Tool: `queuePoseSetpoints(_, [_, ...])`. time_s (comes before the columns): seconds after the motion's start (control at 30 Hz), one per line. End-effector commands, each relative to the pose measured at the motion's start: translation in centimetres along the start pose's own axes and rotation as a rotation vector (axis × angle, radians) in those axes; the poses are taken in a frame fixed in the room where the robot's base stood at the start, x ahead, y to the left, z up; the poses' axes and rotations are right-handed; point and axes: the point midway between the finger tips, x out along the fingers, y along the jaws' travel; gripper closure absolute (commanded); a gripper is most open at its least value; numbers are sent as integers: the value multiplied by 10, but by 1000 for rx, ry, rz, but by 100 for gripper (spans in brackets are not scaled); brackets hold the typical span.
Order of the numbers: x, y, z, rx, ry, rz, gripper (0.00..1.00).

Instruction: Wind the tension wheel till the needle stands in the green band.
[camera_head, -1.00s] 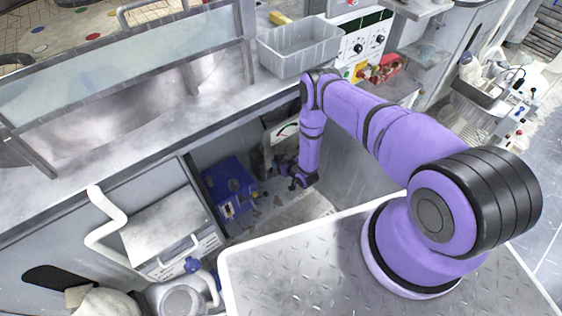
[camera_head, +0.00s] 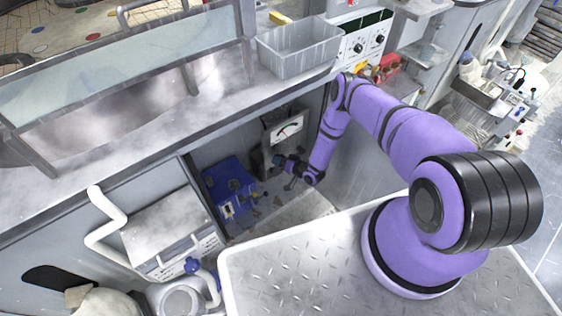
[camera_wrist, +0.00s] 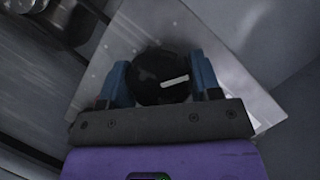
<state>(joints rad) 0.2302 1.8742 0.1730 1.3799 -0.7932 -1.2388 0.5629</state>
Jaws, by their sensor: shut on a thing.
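The tension wheel (camera_wrist: 150,72) is a dark round knob with a white mark, seen close in the wrist view in front of a pale plate. My gripper (camera_wrist: 161,78) has its two blue fingers on either side of the wheel and is shut on it. In the head view my gripper (camera_head: 277,161) reaches to the panel just below the gauge and hides the wheel. The gauge (camera_head: 289,128) has a pale dial with a green band on its arc. The needle is too small to read against the band.
The gauge panel stands inside an open bay under the counter (camera_head: 230,105). A blue machine box (camera_head: 228,186) is close left of my gripper. A grey bin (camera_head: 298,50) sits on the counter above. A grey cabinet wall stands to the right.

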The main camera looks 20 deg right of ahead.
Motion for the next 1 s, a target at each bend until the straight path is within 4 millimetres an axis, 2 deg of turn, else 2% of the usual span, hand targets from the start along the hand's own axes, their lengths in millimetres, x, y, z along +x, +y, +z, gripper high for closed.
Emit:
queuePoseSetpoints(0.47, [0, 0, 1, 18, 0, -6, 66])
queuePoseSetpoints(0.5, [0, 0, 1, 18, 0, -6, 40])
queuePoseSetpoints(0.53, [0, 0, 1, 18, 0, -6, 33])
queuePoseSetpoints(0.83, [-1, 0, 0, 17, 0, -6, 32])
queuePoseSetpoints(1.0, [-17, 1, 0, 18, 0, -5, 32])
